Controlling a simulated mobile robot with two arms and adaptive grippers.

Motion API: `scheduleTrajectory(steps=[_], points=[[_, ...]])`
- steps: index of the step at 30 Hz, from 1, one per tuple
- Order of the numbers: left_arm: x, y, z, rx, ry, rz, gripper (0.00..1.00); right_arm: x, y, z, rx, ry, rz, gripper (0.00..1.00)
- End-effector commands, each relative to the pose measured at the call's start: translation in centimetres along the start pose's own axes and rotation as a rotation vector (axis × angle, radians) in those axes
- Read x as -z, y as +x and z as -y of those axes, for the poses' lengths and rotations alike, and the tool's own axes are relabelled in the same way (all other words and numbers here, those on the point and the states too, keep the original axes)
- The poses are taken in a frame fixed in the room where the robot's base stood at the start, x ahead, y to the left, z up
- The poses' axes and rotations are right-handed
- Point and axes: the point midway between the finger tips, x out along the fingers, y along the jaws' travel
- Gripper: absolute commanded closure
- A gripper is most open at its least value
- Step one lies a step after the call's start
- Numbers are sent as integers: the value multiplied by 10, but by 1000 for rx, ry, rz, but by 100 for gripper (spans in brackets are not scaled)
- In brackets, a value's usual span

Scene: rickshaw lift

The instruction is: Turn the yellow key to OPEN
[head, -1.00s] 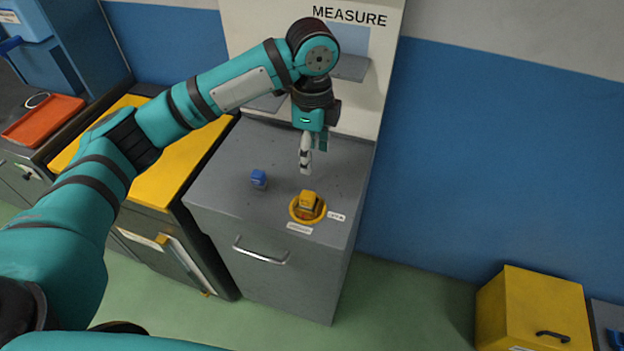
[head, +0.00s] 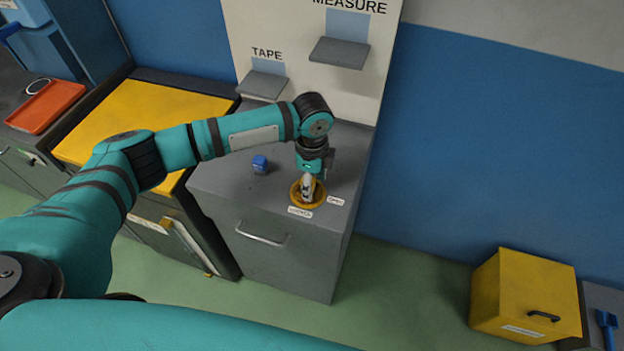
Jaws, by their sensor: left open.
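The yellow key (head: 296,198) sits on its round yellow base on top of the grey cabinet, near the front right corner. My left gripper (head: 308,190) points down right over the key, with its fingers at the key and hiding most of it. It is open; I cannot tell whether the fingers touch the key. A white OPEN label (head: 336,200) lies to the right of the base, and another white label (head: 300,212) lies in front of it. My right gripper is out of view.
A small blue object (head: 260,163) stands on the grey cabinet (head: 225,190) left of the key. A white board with TAPE (head: 264,84) and MEASURE (head: 340,52) shelves rises behind. A yellow-topped bench (head: 140,120) stands left, a yellow box (head: 525,295) at lower right.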

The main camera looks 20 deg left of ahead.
Motion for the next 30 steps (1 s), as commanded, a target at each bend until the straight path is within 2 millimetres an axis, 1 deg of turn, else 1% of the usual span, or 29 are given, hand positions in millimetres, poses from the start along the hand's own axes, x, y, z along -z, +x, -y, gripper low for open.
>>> scheduleTrajectory(steps=[6,18,19,23,30], points=[[0,0,0,0,1,0,46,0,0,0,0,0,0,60],[0,0,0,-1,0,0,98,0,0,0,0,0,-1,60],[0,0,0,-1,0,0,100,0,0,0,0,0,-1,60],[0,-1,0,-1,-8,0,100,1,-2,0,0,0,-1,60],[0,-3,0,-3,-109,1,100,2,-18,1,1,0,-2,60]])
